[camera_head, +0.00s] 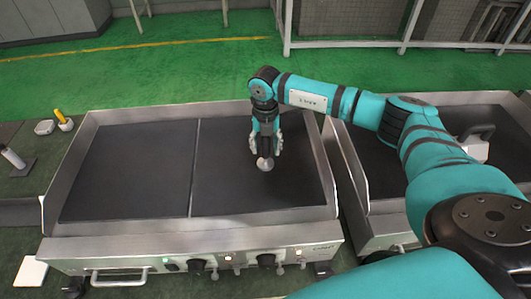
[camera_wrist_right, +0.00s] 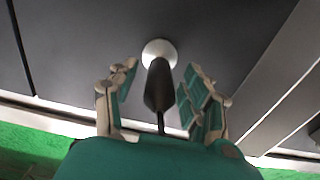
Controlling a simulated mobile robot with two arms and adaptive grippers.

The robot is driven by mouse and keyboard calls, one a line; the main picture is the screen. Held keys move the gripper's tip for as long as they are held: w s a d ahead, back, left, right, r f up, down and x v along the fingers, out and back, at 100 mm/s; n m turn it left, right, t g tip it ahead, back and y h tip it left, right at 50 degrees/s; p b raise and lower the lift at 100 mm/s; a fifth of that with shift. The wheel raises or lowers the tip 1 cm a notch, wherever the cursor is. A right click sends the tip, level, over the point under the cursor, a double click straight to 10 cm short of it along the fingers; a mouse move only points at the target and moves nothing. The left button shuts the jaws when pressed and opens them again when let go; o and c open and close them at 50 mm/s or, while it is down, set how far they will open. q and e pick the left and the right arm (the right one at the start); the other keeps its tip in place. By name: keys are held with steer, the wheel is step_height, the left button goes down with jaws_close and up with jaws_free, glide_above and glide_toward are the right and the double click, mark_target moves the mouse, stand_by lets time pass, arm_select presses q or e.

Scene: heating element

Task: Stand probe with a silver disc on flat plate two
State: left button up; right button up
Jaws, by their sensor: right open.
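The probe with a silver disc shows in the wrist view, with its disc (camera_wrist_right: 159,50) away from me and its dark handle (camera_wrist_right: 159,88) toward me. In the head view its disc (camera_head: 265,164) is over the right-hand dark flat plate (camera_head: 225,190) and appears to rest on it. My right gripper (camera_head: 266,147) points down above the disc. In the wrist view its fingers (camera_wrist_right: 160,72) are apart on both sides of the handle, with gaps visible. The gripper hides most of the handle in the head view. My left gripper is not in view.
The left-hand plate (camera_head: 130,170) is bare, split off by a thin seam. Raised metal walls (camera_head: 335,170) edge the griddle, with knobs (camera_head: 266,262) in front. A second griddle at right carries a pale object with a dark handle (camera_head: 474,148). A yellow-handled tool (camera_head: 62,119) lies far left.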

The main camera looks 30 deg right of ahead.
step_height(320, 180, up, 9)
steer(key=shift+f+b, duration=0.15)
steer(key=shift+b, duration=0.65)
steer(key=shift+f, duration=0.1)
